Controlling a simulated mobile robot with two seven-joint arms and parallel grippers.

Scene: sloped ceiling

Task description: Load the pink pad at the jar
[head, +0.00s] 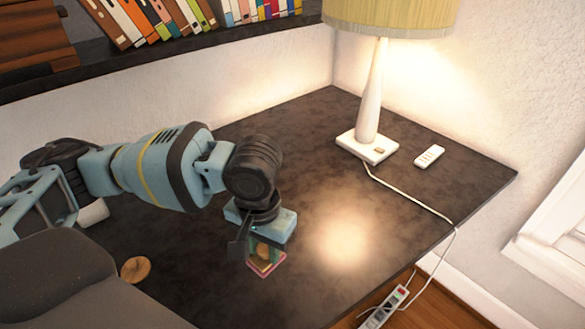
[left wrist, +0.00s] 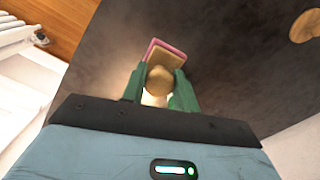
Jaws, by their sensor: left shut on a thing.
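The pink pad (left wrist: 166,48) is squarish, with a pink rim and a tan top. In the head view the pink pad (head: 267,267) shows just under the fingertips, partly covered by them. The held jar is over or at the near part of the pad; I cannot tell whether they touch. My right gripper is not in view.
A round wooden disc (head: 135,270) lies on the dark table (head: 330,150) at the left. A lamp (head: 367,120) and a white remote (head: 429,156) stand farther back. The lamp's cord (head: 420,207) runs over the right edge to a power strip (head: 384,307). Table around the pad is clear.

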